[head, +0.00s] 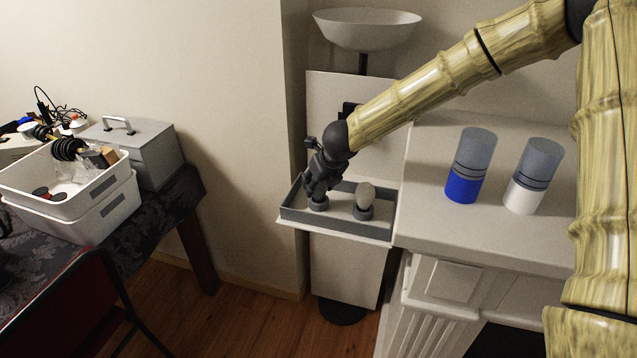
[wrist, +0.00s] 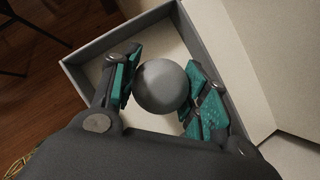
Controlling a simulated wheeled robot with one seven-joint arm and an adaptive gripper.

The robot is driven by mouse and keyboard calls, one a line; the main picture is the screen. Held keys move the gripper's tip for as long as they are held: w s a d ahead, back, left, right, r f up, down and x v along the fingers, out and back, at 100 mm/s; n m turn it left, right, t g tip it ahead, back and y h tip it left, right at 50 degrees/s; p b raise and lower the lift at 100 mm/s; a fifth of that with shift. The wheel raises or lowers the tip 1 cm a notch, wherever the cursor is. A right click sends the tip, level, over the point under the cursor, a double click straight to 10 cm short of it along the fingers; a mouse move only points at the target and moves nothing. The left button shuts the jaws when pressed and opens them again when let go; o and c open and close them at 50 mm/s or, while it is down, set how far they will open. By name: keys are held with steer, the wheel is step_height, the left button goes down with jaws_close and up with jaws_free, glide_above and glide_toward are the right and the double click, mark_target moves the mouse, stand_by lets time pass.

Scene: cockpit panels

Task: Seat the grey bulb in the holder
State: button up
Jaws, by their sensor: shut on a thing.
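My gripper (wrist: 160,92) is shut on a grey round bulb (wrist: 161,84), with teal finger pads on both sides of it. In the head view my gripper (head: 317,192) points down into the left part of a shallow grey-walled tray (head: 340,231). A dark grey round base (head: 318,204) shows below the fingers, at the tray floor; I cannot tell if it is part of the bulb or a stand. A second, paler bulb (head: 365,194) stands upright on a dark base at the right of the tray. I cannot make out which thing is the holder.
A pale upright panel (head: 325,95) with a dark fitting (head: 350,110), partly behind my arm, and a white bowl (head: 367,28) stand behind the tray. Two canisters, blue-based (head: 469,165) and white-based (head: 534,175), stand on the white counter (head: 440,215). Bins (head: 75,215) are left.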

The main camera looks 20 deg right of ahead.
steer(key=shift+f, duration=0.1)
steer(key=o, duration=1)
steer(key=shift+o, duration=0.2)
steer(key=v, duration=1.2)
